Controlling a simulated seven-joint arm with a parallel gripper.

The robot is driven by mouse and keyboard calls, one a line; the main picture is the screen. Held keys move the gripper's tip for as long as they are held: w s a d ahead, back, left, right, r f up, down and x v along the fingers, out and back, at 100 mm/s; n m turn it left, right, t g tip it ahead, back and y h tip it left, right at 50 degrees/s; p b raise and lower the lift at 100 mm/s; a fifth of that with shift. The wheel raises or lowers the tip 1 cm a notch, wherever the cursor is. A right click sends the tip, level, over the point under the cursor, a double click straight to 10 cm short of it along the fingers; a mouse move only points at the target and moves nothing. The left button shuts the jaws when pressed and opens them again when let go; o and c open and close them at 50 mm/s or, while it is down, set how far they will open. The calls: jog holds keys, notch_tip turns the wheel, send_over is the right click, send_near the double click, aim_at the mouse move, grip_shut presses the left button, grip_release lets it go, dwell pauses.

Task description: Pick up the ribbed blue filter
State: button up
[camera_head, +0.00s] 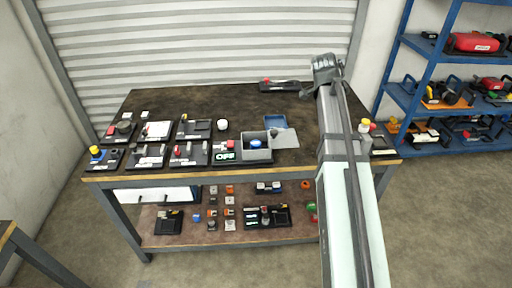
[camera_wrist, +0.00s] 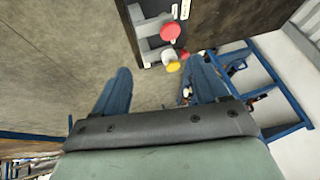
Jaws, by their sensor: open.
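A small round blue part (camera_head: 256,144), which looks like the filter, sits inside an open grey box (camera_head: 257,157) at the middle front of the table. Its ribs are too small to make out. My gripper (camera_wrist: 160,88) is open and empty in the wrist view, its two blue-grey fingers wide apart. It is near the right end of the table, apart from the blue part. In the head view my arm hides most of the gripper. The filter is not visible in the wrist view.
A grey lid-like plate (camera_head: 286,138) and a blue tray (camera_head: 274,121) lie beside the box. An OFF sign board (camera_head: 225,156) stands at its left. A red knob (camera_wrist: 170,32) is near my fingers. A blue shelf rack (camera_head: 432,75) stands right. The table's back middle is clear.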

aim_at(255, 143)
jog(key=w+a+f+g+y, duration=0.1)
jog(key=w+a+f+y, duration=0.1)
jog(key=a, duration=0.7)
jog(key=w+a+f+g+y, duration=0.1)
jog(key=w+a+f, duration=0.15)
jog(key=a, duration=0.65)
jog(key=w+a+f+g+y, duration=0.1)
jog(key=w+a+y, duration=0.15)
jog(key=a, duration=0.65)
jog(key=shift+m, duration=0.3)
notch_tip(255, 143, down, 9)
jog(key=shift+s+a, duration=0.1)
jog(key=shift+s+a+f, duration=0.1)
jog(key=shift+s+f, duration=0.1)
jog(key=shift+f, duration=1.15)
jog(key=shift+s+a+f, duration=0.1)
jog(key=shift+s+f, duration=0.1)
jog(key=shift+f, duration=1.1)
jog(key=c, duration=1.2)
jog(key=shift+r, duration=0.1)
